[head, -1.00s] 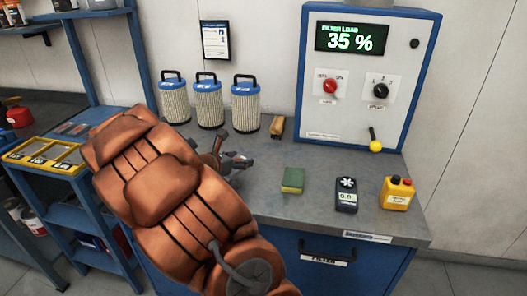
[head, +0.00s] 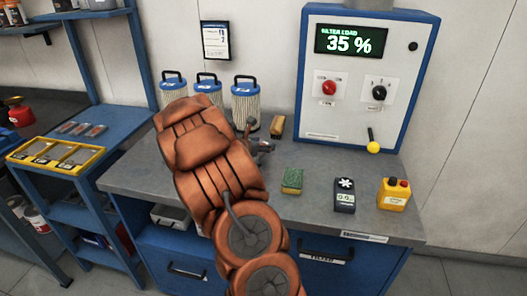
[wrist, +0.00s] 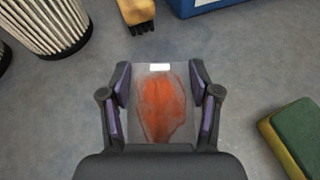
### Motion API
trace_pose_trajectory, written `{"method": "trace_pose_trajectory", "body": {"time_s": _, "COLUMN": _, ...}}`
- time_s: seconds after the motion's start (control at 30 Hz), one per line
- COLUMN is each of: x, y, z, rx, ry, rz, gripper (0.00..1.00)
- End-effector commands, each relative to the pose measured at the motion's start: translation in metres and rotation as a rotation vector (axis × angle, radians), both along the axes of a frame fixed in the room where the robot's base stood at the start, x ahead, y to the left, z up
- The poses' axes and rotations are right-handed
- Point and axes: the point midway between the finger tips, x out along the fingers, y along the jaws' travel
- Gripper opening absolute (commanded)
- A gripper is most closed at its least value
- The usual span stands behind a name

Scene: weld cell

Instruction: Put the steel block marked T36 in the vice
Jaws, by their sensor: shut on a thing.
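No vice shows in either view.
The grey bench (head: 320,207) carries filter cartridges (head: 245,103), a brush (head: 277,126), a sponge (head: 292,181), a dark meter (head: 344,195) and a yellow button box (head: 394,194). A control cabinet (head: 353,110) stands behind.

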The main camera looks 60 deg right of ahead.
Motion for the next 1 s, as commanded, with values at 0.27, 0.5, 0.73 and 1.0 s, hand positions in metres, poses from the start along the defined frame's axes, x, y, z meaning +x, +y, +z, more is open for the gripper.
{"method": "trace_pose_trajectory", "body": {"time_s": 0.27, "x": -0.001, "y": -0.002, "z": -0.026, "rx": -0.001, "ry": 0.004, "rz": -0.002, "gripper": 0.0}}
{"method": "trace_pose_trajectory", "body": {"time_s": 0.5, "x": 0.0, "y": -0.002, "z": -0.034, "rx": -0.002, "ry": 0.001, "rz": -0.001, "gripper": 0.0}}
{"method": "trace_pose_trajectory", "body": {"time_s": 0.73, "x": 0.0, "y": -0.002, "z": -0.035, "rx": -0.003, "ry": 0.0, "rz": -0.001, "gripper": 0.0}}
{"method": "trace_pose_trajectory", "body": {"time_s": 1.0, "x": -0.001, "y": -0.002, "z": -0.037, "rx": -0.001, "ry": 0.001, "rz": -0.002, "gripper": 0.78}}
